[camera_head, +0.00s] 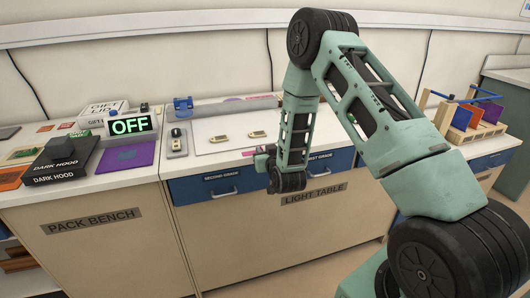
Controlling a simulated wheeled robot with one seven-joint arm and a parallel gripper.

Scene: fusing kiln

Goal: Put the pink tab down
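My arm reaches over the front edge of the light table (200,143). A small pink piece (248,153), probably the pink tab, shows just left of the gripper. I cannot tell whether it is held or lies on the table. The fingers are too small and partly hidden to show whether they are open or shut. Another flat pink piece (235,100) lies at the back of the table.
Two small yellowish tabs (218,138) and (257,134) lie on the light table, with clear white surface around them. An OFF sign (131,125), a purple sheet (127,156) and dark hood boxes (62,160) stand left. A rack of coloured panels (470,117) stands right.

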